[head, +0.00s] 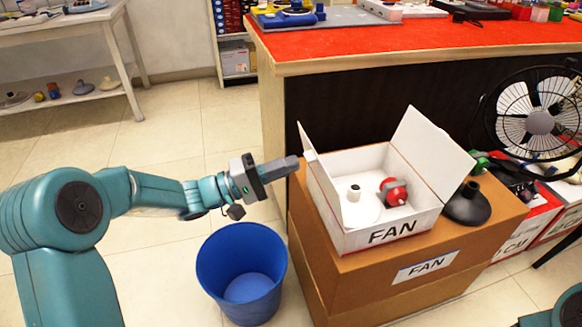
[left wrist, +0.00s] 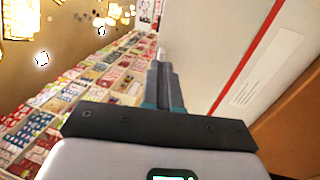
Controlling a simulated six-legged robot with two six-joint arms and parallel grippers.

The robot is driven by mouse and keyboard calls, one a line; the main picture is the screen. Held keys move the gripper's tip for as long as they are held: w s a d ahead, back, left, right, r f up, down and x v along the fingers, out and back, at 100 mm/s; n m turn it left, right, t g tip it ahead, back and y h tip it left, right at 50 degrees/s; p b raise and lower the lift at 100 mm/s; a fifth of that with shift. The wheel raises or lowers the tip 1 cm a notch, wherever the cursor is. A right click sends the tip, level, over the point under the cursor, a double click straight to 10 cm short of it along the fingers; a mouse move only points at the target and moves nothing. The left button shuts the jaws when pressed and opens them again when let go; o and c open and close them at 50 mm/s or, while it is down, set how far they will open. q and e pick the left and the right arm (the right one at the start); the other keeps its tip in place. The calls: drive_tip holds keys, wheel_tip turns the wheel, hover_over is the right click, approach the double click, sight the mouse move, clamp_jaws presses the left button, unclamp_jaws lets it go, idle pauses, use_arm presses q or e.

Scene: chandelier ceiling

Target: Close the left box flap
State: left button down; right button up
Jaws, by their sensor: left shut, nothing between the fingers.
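An open white box (head: 385,233) marked FAN sits on a brown carton. Its left flap (head: 322,178) stands up and leans outward. Its right flap (head: 432,150) also stands up. Inside the box are a white part (head: 354,193) and a red part (head: 394,192). My left gripper (head: 296,163) is shut and empty, its tip just outside the left flap; I cannot tell whether they touch. In the left wrist view the shut fingers (left wrist: 163,75) point along a white panel with a red stripe (left wrist: 248,65). My right gripper is not in view.
The brown carton (head: 425,265) stands beside a red-topped counter (head: 400,42). A blue bin (head: 242,275) is on the floor below my left arm. A dark round base (head: 467,205) rests right of the box. A black fan (head: 535,115) stands at the right.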

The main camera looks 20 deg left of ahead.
use_arm(q)
drive_tip(key=shift+w+d+r, duration=0.15)
drive_tip(key=shift+w+d, duration=0.2)
drive_tip(key=shift+d, duration=0.2)
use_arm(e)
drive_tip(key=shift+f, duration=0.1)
